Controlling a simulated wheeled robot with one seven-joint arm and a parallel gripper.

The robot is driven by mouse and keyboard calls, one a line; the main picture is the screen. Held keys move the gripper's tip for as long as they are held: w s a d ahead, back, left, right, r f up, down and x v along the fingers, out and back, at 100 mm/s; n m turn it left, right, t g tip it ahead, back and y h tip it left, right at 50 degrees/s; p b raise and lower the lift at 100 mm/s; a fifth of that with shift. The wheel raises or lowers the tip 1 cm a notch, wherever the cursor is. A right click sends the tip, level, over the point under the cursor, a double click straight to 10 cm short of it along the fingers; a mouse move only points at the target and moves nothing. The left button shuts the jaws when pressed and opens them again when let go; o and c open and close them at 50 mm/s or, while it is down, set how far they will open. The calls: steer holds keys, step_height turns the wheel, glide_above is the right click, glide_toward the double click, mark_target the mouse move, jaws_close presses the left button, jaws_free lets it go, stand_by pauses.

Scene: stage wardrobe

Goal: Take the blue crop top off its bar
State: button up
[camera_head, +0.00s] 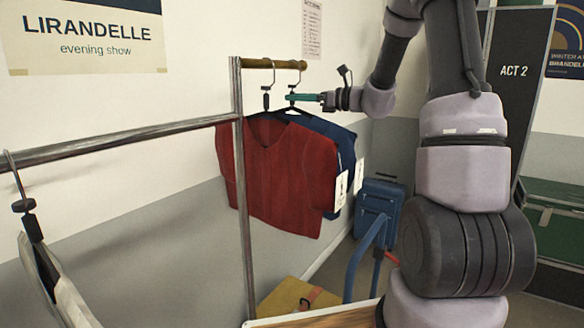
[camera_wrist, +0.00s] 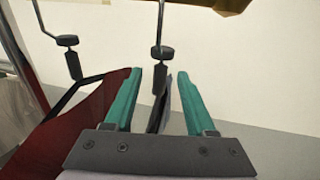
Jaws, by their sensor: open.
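The blue crop top (camera_head: 346,152) hangs behind the red top, which hides most of it; a white tag hangs at its right edge. Its hanger (camera_head: 293,97) hooks over a short brass bar (camera_head: 275,63), whose end shows at the top of the wrist view (camera_wrist: 205,3). My gripper (camera_head: 312,97) is at this hanger's neck, just under the hook. In the wrist view the teal fingers (camera_wrist: 161,88) are open, and the hanger's neck (camera_wrist: 161,53) and dark stem stand between them, with a gap on each side.
The red top (camera_head: 275,175) hangs on its own hanger just left, close to my left finger in the wrist view. A metal rail (camera_head: 120,142) with an upright post (camera_head: 240,190) stands left. A blue suitcase (camera_head: 378,205) and yellow box (camera_head: 292,298) are below.

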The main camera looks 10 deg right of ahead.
steer(key=shift+x, duration=0.95)
steer(key=shift+c, duration=0.3)
jaws_close()
stand_by(0.4)
